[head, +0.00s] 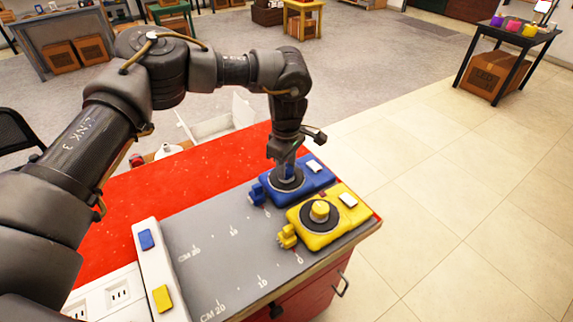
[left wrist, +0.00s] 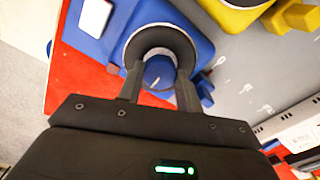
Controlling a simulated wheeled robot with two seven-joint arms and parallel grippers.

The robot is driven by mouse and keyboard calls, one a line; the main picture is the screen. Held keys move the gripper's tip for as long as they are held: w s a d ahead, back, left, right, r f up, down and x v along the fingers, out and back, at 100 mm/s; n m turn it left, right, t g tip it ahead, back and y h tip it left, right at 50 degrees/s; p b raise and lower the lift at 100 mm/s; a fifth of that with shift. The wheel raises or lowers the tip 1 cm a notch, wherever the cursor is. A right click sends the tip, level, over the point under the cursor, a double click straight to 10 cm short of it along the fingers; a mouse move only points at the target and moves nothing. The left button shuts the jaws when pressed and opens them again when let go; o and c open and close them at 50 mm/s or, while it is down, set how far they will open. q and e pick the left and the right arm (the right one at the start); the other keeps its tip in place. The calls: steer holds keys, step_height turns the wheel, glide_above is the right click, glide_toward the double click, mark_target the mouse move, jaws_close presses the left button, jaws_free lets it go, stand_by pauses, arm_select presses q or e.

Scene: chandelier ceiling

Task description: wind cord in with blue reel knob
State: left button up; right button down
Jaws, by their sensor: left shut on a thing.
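The blue reel (head: 313,178) sits on the far right part of the worktop, with a dark disc and a blue knob (left wrist: 159,72) on top. My left gripper (head: 287,172) points down over it. In the left wrist view the two fingers (left wrist: 160,82) are on either side of the blue knob and shut on it. The knob has a pale line mark on its top. A blue plug-like end (head: 256,194) sits close against the reel's left side. No stretched cord can be made out. My right gripper is not in view.
A yellow reel (head: 337,222) with a yellow knob sits just in front of the blue one. A grey mat (head: 220,247) with centimetre marks lies to the left. A white strip (head: 152,270) holds a blue and a yellow block. Red worktop lies behind.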

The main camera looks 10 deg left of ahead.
arm_select(q)
steer(key=shift+r, duration=0.1)
stand_by(0.3)
steer(key=o, duration=0.9)
steer(key=shift+c, duration=0.2)
steer(key=shift+o, duration=0.7)
